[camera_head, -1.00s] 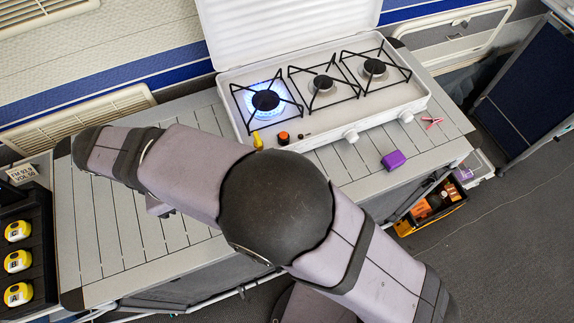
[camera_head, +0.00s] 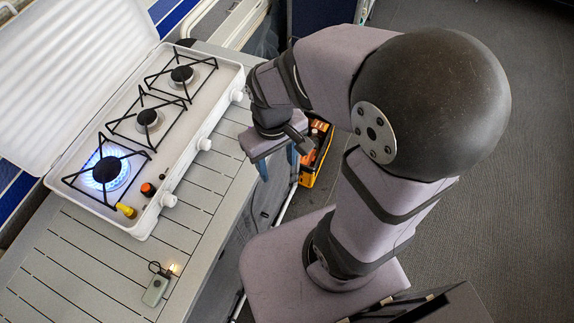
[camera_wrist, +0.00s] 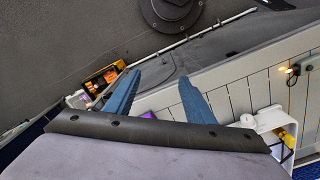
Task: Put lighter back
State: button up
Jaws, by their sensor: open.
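My gripper (camera_head: 278,162) points down past the table's right end, its two blue fingers apart; in the wrist view (camera_wrist: 160,77) nothing is between them. No thing is clearly recognisable as the lighter. A small yellow thing (camera_head: 126,210) is at the stove's front edge beside an orange-and-black piece (camera_head: 148,189); the yellow thing also shows in the wrist view (camera_wrist: 287,138). A grey-green block with a small glowing tip (camera_head: 155,291) lies on the table. In the wrist view, a purple thing (camera_wrist: 149,115) is mostly hidden behind my gripper.
The white three-burner stove (camera_head: 222,92) has its lid up and its near-left burner (camera_head: 106,170) lit with blue flame. A yellow-and-black box (camera_head: 309,181) of orange things stands on the floor beyond the table, near my fingers. The slatted table (camera_head: 85,262) is mostly clear in front.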

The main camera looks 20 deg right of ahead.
jog(key=s+d+m, duration=0.2)
jog(key=shift+d+f, duration=0.35)
dwell(2.2)
